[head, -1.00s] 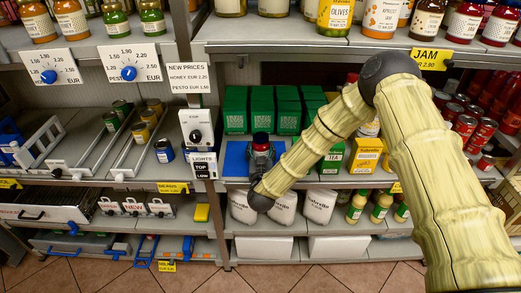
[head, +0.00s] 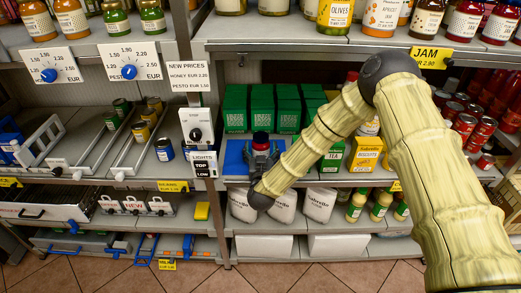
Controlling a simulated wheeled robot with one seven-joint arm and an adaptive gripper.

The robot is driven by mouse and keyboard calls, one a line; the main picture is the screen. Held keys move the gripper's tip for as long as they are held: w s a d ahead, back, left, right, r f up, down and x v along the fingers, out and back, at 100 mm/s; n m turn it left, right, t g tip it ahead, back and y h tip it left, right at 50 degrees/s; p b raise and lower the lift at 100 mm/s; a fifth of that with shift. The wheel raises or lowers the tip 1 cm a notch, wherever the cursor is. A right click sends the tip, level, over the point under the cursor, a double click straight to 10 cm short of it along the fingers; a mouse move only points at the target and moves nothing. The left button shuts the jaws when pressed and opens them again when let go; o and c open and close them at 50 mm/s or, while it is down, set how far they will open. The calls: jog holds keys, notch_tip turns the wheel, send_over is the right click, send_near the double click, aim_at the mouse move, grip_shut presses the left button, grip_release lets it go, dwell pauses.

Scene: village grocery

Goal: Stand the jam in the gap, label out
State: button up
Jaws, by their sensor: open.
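A small dark jar with a red lid (head: 260,138), which looks like the jam, stands on a blue mat (head: 235,158) on the middle shelf. My gripper (head: 261,154) is open at the jar, its fingers spread in front of and around its lower part. The fingers hide most of the jar, so I cannot see its label or whether they touch it. The yellow JAM tag (head: 430,58) hangs on the upper shelf edge, under labelled jars such as the apricot jar (head: 383,16) and a red jar (head: 467,20). I cannot make out the gap clearly.
Green boxes (head: 262,108) stand behind the mat. Green tea and yellow biscuit boxes (head: 366,155) stand to its right. White bags (head: 318,204) are on the shelf below. A post with a switch and lights panel (head: 203,165) is close on the left. The upper shelf (head: 300,42) overhangs.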

jog(key=s+b, duration=0.2)
jog(key=s, duration=1)
jog(key=s+d+f+n+g+y, duration=0.1)
jog(key=s+d+f+g, duration=0.3)
jog(key=s+f, duration=0.5)
jog(key=s+d+f+g+y, duration=0.1)
jog(key=s+d+f+g, duration=0.4)
jog(key=f, duration=0.5)
jog(key=s+d+f+g, duration=0.2)
jog(key=s+d+g, duration=0.1)
jog(key=s, duration=0.6)
jog(key=s+d+f+m+g+h, duration=0.1)
jog(key=s+d+f+g, duration=0.1)
jog(key=s+d, duration=0.4)
jog(key=s+d+f+g+h, duration=0.1)
jog(key=s+d+g, duration=0.3)
jog(key=s, duration=0.9)
jog(key=shift+d+f, duration=0.4)
jog(key=shift+f, duration=0.5)
jog(key=shift+o, duration=0.4)
jog(key=shift+w, duration=0.1)
